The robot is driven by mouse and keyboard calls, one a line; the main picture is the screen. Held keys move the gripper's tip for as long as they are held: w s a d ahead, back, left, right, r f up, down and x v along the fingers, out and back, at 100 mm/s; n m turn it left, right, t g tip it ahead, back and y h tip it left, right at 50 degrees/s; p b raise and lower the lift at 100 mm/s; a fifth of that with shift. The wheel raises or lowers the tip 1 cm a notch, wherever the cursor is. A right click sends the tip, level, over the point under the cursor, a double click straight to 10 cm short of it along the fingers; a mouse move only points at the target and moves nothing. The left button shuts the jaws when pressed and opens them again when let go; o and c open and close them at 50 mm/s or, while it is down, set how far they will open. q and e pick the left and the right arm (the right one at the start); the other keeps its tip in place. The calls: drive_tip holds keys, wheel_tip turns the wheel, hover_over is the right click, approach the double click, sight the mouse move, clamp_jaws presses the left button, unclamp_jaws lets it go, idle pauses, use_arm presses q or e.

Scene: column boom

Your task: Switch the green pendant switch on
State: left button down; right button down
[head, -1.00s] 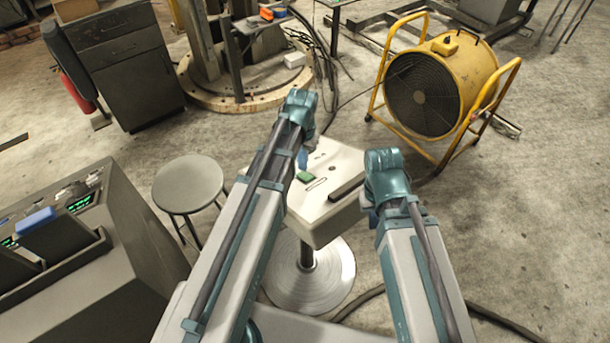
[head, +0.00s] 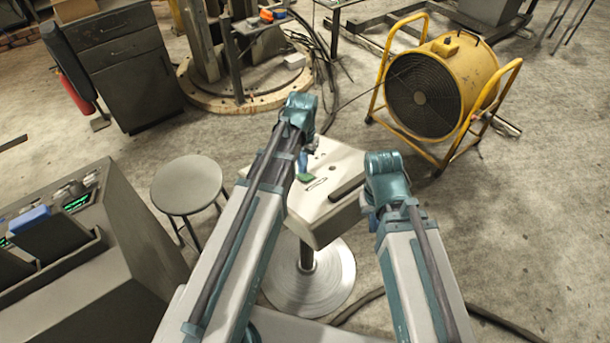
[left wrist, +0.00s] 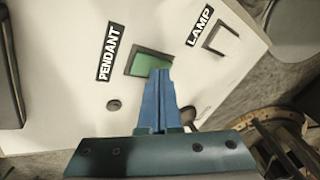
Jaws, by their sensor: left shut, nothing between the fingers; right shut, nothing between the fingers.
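The green pendant switch (left wrist: 150,64) is a green rocker in a dark frame on a pale panel, beside the PENDANT label (left wrist: 111,51). It also shows in the head view (head: 307,179), partly covered by my left gripper. My left gripper (left wrist: 160,74) is shut and empty, its blue fingertips overlapping the switch's lower right part in the left wrist view. Whether they touch it I cannot tell. My right gripper (head: 369,212) is at the panel's right side, shut, its fingers mostly hidden by its wrist.
The panel is a box (head: 325,226) on a round-footed pedestal (head: 310,285). A LAMP label (left wrist: 199,28) and another switch frame (left wrist: 221,36) lie beside the green switch. A stool (head: 188,184) and console (head: 110,240) stand left, a yellow fan (head: 440,88) behind right.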

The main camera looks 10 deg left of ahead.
use_arm(q)
drive_tip(key=shift+f, duration=0.15)
wheel_tip(320, 180, up, 7)
drive_tip(key=p, duration=0.7)
idle(0.3)
